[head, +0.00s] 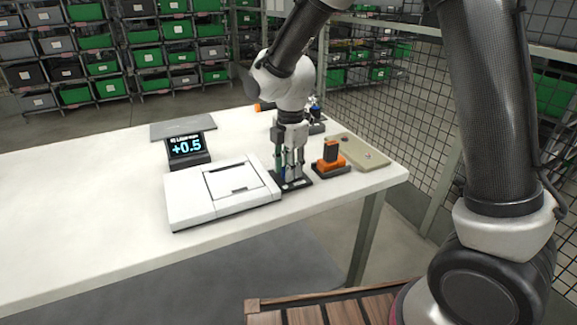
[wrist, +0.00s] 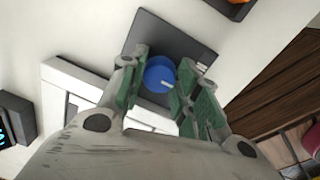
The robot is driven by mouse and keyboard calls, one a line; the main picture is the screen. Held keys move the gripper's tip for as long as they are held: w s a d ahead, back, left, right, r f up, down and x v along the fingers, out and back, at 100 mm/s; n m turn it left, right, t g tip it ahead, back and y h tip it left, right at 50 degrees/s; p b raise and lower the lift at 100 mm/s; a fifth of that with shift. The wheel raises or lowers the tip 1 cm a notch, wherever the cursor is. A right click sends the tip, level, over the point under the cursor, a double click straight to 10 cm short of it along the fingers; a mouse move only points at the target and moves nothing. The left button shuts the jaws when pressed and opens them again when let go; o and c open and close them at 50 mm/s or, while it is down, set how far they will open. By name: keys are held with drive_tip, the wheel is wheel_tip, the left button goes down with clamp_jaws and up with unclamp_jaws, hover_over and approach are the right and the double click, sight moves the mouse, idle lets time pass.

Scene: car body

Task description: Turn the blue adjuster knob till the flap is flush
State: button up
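The blue adjuster knob (wrist: 160,73) stands on a dark square base plate (wrist: 188,38) and has a pale pointer mark. The flap's exact height is hard to tell. A display (head: 187,146) behind the panel reads +0.5.
An orange block with a black top (head: 331,161) stands just right of the gripper. A beige tray (head: 362,154) lies beyond it near the table's right end. A dark blue-topped item (head: 315,120) stands behind. The white table (head: 80,215) is clear at left.

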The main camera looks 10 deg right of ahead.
drive_tip(key=shift+m, duration=0.4)
drive_tip(key=m, duration=0.4)
drive_tip(key=shift+m, duration=0.4)
drive_tip(key=m, duration=0.5)
drive_tip(key=shift+a+m, duration=0.1)
drive_tip(key=shift+m, duration=0.6)
drive_tip(key=o, duration=1)
drive_tip(key=shift+h, duration=0.3)
drive_tip(key=shift+r, duration=0.15)
